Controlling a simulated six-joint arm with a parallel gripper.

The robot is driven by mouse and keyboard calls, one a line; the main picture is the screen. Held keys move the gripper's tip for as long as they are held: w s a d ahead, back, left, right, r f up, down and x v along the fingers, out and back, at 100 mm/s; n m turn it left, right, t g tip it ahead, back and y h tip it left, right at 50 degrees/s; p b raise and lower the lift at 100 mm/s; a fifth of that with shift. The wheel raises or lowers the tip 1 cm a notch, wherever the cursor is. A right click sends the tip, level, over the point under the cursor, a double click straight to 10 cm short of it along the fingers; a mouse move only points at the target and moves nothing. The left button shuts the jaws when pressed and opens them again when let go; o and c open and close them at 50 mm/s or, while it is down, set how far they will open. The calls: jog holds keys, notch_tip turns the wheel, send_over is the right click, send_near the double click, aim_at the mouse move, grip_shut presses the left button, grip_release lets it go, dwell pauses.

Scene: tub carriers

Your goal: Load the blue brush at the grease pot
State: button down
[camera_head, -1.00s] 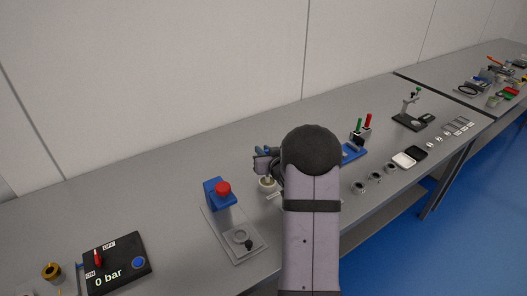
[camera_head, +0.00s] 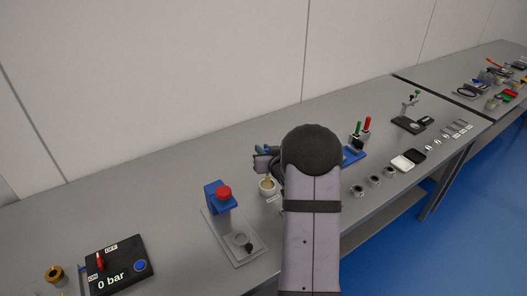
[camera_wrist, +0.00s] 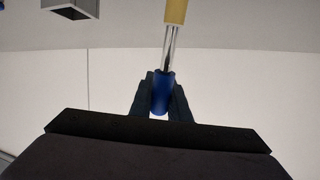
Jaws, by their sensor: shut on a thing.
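My gripper (camera_wrist: 160,97) is shut on the handle of the blue brush (camera_wrist: 161,90). In the wrist view the brush has a metal ferrule and pale yellow bristles, whose end is cut off by the top edge. In the head view my gripper (camera_head: 263,163) is beside my arm, which hides part of it. A small pale pot (camera_head: 266,189), which looks like the grease pot, stands on the bench just below it. Yellow shows at the pot's mouth; I cannot tell whether it is bristles or grease, or whether they touch.
A blue press with a red knob (camera_head: 223,193) stands left of the pot. A black 0 bar panel (camera_head: 118,265) is farther left. Bench behind the pot is clear.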

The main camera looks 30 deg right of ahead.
notch_tip(320, 180, up, 5)
jog(key=p, duration=0.3)
